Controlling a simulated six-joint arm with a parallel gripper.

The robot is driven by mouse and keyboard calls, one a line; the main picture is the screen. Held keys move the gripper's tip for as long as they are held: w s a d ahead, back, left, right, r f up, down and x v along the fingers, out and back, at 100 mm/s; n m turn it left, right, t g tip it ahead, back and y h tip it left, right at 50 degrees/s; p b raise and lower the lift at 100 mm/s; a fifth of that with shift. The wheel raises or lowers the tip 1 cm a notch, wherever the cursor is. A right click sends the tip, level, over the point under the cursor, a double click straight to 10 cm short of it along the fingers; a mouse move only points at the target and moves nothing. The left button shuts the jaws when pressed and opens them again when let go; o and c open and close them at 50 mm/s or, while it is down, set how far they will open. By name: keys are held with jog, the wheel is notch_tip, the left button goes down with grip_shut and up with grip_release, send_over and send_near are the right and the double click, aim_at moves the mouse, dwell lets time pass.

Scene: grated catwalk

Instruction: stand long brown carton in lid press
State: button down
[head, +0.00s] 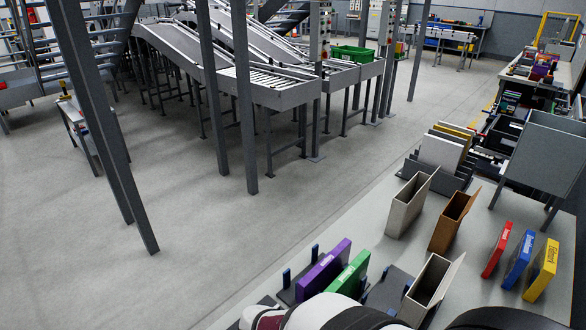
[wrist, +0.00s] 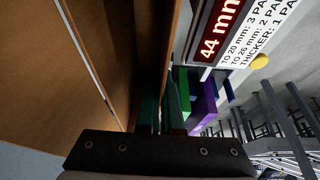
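In the wrist view, brown board (wrist: 95,45) fills the left and reaches down to my gripper (wrist: 162,115). A narrow brown strip runs between the two dark green fingertips, and they look closed on it. How far the carton extends is cut off by the frame. My gripper is out of sight in the head view, where only rounded parts of my arm show at the bottom. An open-topped brown carton (head: 446,228) stands upright on the table there, with a raised flap. I cannot tell which fixture is the lid press.
Open grey cartons (head: 404,212) stand beside the brown one. Purple (head: 323,272) and green (head: 347,277) boxes stand in holders; red (head: 497,250), blue (head: 518,260) and yellow (head: 541,270) boxes stand at right. A sign reading "44 mm" (wrist: 218,35) is close in the wrist view.

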jog(key=shift+f, duration=1.35)
jog(key=c, duration=0.6)
grip_release()
jog(key=shift+r, duration=4.05)
